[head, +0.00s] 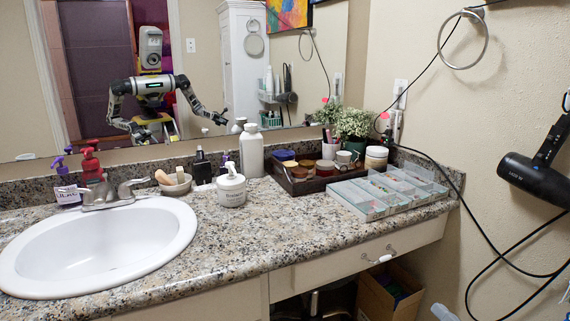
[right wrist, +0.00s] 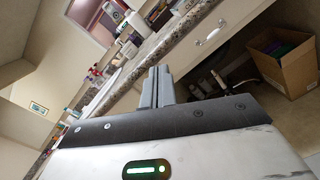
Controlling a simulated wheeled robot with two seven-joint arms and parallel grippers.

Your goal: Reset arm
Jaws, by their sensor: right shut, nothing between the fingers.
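My right gripper (right wrist: 157,86) shows in the right wrist view, with its two grey fingers shut together and nothing between them. It is in free air in front of the vanity, below and apart from the granite counter (right wrist: 182,33). A mirror (head: 200,60) in the head view reflects my body with both arms bent out to the sides. My left gripper does not show directly in either view.
The granite counter (head: 255,232) holds a white sink (head: 95,245), a white pump jar (head: 231,190), a dark tray (head: 283,181) and a clear-lidded organizer (head: 365,205). A drawer (head: 340,266) sits below, above a cardboard box (head: 385,300). A black hair dryer (head: 533,180) and cords hang at right.

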